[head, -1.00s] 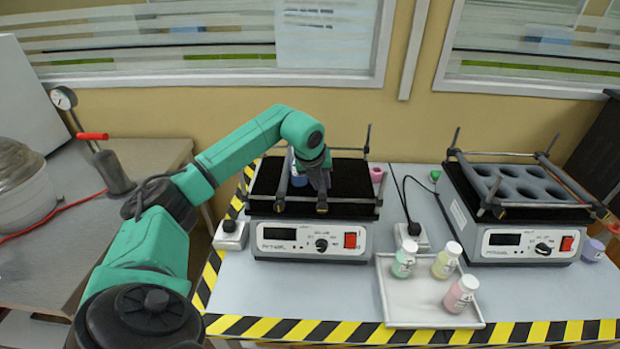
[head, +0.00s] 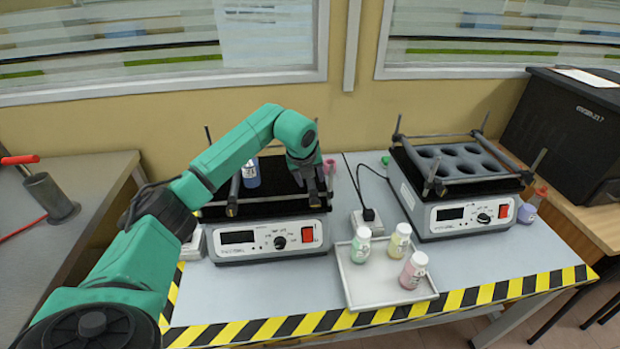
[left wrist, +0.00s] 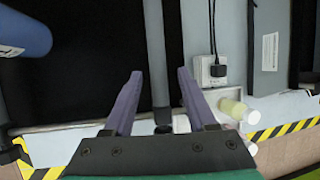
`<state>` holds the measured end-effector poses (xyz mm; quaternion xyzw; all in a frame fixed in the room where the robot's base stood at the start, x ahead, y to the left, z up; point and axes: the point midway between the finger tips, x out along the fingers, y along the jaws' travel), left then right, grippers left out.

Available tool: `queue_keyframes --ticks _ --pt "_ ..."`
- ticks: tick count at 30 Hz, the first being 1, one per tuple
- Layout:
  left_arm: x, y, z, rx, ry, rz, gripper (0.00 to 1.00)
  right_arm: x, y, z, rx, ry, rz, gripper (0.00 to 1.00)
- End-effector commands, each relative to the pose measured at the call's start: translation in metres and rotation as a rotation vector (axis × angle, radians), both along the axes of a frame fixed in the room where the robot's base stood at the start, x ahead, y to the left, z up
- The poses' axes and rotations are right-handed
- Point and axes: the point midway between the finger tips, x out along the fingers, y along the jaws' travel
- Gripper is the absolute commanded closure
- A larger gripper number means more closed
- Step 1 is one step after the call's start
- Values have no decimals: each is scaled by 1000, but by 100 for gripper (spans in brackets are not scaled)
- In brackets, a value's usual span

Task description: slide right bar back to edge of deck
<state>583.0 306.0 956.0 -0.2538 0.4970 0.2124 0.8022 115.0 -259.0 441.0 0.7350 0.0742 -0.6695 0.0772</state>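The left shaker (head: 258,239) has a black deck (head: 271,207) with a left bar (head: 234,193) and a right bar (head: 314,200) lying front to back. The right bar is near the deck's right side, and its back part is hidden by my gripper. My left gripper (head: 308,183) is over the right bar, pointing down. In the left wrist view, the gripper's fingers (left wrist: 158,92) stand apart on either side of the right bar (left wrist: 156,50), with gaps showing. A blue bottle (head: 250,174) stands on the deck beside the left bar. My right gripper is not in view.
A second shaker (head: 461,219) with a holed tray is to the right. A white tray (head: 376,301) holds green, yellow and pink bottles. A pink item (head: 329,166) is just right of the deck. A plug block (head: 367,222) sits between the shakers.

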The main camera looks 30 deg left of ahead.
Motion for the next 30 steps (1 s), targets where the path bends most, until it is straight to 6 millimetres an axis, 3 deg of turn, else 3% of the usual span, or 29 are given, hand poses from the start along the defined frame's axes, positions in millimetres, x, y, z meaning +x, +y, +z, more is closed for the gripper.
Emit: queue_keyframes --ticks 8,21,25,30 --pt "-5 -1 11 0 -2 0 43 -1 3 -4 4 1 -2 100" --pt "-53 -13 117 1 -4 -1 43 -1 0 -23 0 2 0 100" --pt "-59 -14 130 1 -1 -1 43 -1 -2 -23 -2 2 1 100" --pt "-60 -14 132 1 1 -1 43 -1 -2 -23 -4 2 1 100"
